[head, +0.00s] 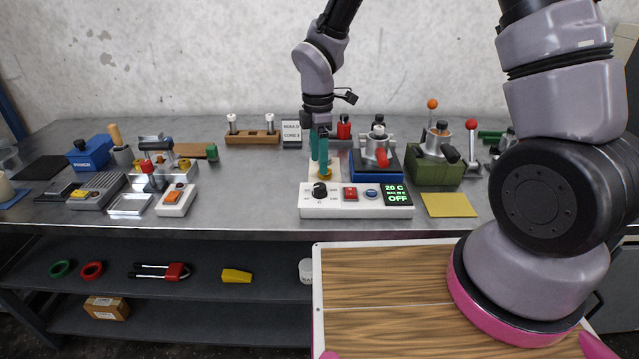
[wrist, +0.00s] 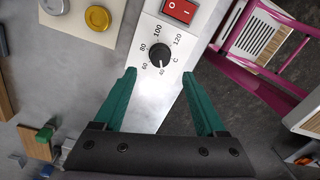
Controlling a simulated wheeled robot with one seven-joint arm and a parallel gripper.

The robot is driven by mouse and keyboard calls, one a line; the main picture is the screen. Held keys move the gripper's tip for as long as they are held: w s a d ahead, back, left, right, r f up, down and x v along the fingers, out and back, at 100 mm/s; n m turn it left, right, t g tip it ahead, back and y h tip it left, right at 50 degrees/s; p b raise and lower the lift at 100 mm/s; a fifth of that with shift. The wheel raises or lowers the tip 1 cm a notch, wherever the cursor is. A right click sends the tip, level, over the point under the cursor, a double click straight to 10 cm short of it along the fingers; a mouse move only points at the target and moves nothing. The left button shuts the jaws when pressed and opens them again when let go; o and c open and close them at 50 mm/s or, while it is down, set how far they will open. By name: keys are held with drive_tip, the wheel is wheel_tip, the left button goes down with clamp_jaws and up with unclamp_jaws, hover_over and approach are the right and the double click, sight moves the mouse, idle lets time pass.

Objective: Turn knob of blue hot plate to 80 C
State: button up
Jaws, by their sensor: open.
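The white control box (head: 350,212) stands at the bench's front edge, with the blue hot plate (head: 372,178) behind it. Its black knob (head: 320,190) is at the left end. In the wrist view the knob (wrist: 160,54) sits in a dial marked 40, 60, 80, 100 and 120; its pointer is hard to read. The display (head: 397,195) reads 20 C and OFF. My gripper (head: 322,172) is above and behind the knob in the head view. In the wrist view my gripper (wrist: 158,74) is open and empty, its teal fingers either side of the dial's lower end.
A red rocker switch (head: 350,194) and a blue button (head: 372,193) sit right of the knob. A pot with a red handle (head: 379,150) stands on the hot plate. A yellow pad (head: 449,205) lies to the right.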

sight(319, 186)
wheel_tip(319, 186, down, 8)
drive_tip(key=shift+s+r, duration=0.1)
drive_tip(key=shift+r, duration=0.05)
clamp_jaws()
